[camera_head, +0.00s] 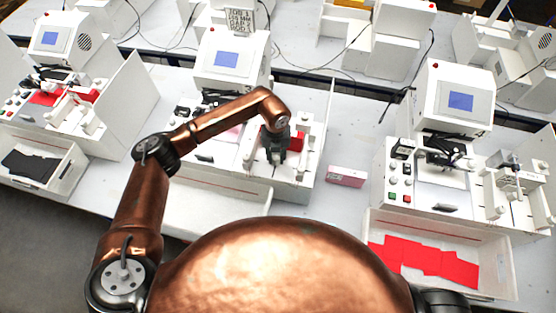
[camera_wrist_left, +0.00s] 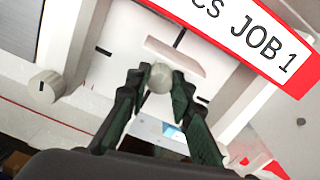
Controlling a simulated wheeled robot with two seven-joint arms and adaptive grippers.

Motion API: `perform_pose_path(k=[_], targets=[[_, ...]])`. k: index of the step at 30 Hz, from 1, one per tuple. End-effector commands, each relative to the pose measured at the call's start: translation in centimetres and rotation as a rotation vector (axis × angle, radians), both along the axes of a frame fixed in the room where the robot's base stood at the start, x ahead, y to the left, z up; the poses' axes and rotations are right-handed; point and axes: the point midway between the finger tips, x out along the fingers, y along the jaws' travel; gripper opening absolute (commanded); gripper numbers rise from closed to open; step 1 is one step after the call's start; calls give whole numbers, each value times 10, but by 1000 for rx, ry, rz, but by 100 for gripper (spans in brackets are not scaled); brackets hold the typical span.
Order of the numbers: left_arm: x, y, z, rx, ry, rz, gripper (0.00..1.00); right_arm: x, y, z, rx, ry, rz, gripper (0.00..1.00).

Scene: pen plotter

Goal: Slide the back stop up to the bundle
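My left gripper (camera_head: 275,155) points down into the right bay of the middle machine. In the left wrist view its two dark fingers (camera_wrist_left: 160,84) sit on either side of a pale round knob (camera_wrist_left: 160,77) and appear to touch it. The knob seems to belong to the back stop; a white bar (camera_wrist_left: 178,57) shows just beyond it. The bundle (camera_head: 297,141) is red in the head view, right beside the gripper. In the left wrist view a red-edged block with a white face lettered "CS JOB 1" (camera_wrist_left: 250,38) lies apart from the fingers. My right gripper is out of view.
The middle machine has a blue screen (camera_head: 227,59) and an empty front tray (camera_head: 215,212). A pink box (camera_head: 346,176) lies on the table to the right. The right machine's tray holds red sheets (camera_head: 425,262). Another knob (camera_wrist_left: 45,87) stands left of my fingers.

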Motion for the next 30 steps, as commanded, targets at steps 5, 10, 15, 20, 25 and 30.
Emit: perform_pose_path(k=[5, 10, 15, 20, 25, 30], targets=[[0, 0, 0, 1, 0, -1, 33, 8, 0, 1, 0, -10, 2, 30], [0, 0, 0, 1, 0, -1, 39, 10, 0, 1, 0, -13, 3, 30], [0, -1, 1, 1, 0, -2, 39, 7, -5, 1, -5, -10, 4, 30], [1, 0, 13, 0, -1, -2, 39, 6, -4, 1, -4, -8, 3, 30], [1, -1, 46, 0, -4, -2, 39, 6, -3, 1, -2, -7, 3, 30], [1, 0, 81, 0, -3, -2, 39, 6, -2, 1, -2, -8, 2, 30]])
